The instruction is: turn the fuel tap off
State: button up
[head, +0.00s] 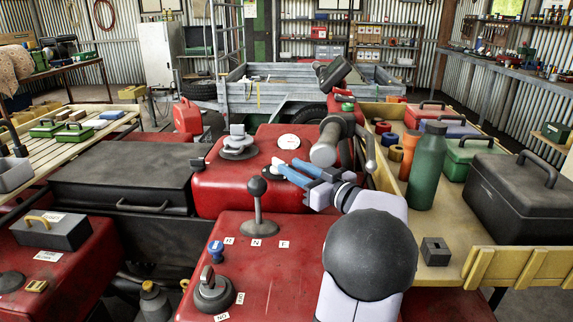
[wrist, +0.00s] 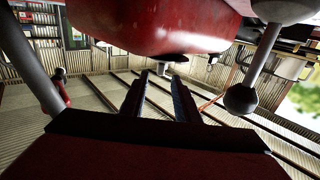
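A grey rotary tap with an upright lever (head: 212,290) sits on the red panel at the front left, with small white labels beside it. The tap is not recognisable in the wrist view.
A black-knobbed lever (head: 258,208) stands between my gripper and the tap, behind labels R, N, F. A blue knob (head: 215,250) is close behind the tap. A grey cap (head: 238,145) sits on the tank. A green bottle (head: 427,165) and black toolbox (head: 520,195) stand right.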

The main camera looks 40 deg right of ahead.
jog(key=shift+s, duration=0.45)
